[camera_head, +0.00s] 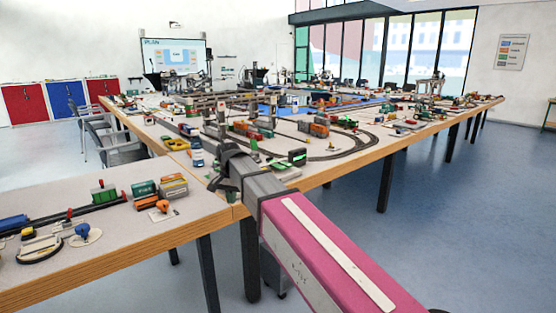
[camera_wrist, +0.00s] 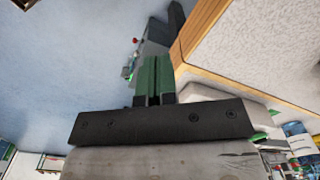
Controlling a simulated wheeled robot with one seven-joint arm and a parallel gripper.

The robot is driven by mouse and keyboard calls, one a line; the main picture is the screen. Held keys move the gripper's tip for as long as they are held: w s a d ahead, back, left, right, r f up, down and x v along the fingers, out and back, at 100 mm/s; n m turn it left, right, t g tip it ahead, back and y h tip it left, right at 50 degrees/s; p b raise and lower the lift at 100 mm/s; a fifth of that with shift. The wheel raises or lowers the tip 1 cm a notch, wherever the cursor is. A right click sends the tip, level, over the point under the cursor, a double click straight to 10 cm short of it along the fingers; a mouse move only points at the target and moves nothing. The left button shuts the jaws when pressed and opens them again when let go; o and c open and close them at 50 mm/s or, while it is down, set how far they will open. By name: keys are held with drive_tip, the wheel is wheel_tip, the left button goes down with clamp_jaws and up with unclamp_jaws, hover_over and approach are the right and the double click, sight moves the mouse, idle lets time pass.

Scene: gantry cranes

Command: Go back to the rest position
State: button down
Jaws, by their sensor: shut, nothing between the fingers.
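My arm reaches forward from the lower right in the head view. My gripper (camera_head: 222,184) is at its far end, over the near corner of the large table (camera_head: 190,203). In the wrist view my gripper (camera_wrist: 154,78) shows two green fingers side by side with only a thin dark line between them. It is shut and holds nothing. Below the fingers, that view shows blue floor on the left and the table's wooden edge and pale top on the right. The fingertips are partly hidden behind the arm in the head view.
The large table carries a model railway with tracks (camera_head: 338,150), coloured containers and cranes. A nearer table (camera_head: 120,225) at left holds a green wagon (camera_head: 104,192), a blue vehicle (camera_head: 12,223) and small parts. Chairs (camera_head: 121,150) stand behind it. The floor at right (camera_head: 440,230) is clear.

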drive_tip(key=s+d+f+n, duration=0.1)
drive_tip(key=s+d+f, duration=0.2)
drive_tip(key=d+f, duration=0.5)
drive_tip(key=s+d+f+n, duration=0.1)
drive_tip(key=s+d+f, duration=0.3)
drive_tip(key=d+f, duration=0.5)
drive_tip(key=s+d+f+n, duration=0.1)
drive_tip(key=s+d+f, duration=0.3)
drive_tip(key=d+f, duration=0.5)
drive_tip(key=d, duration=1)
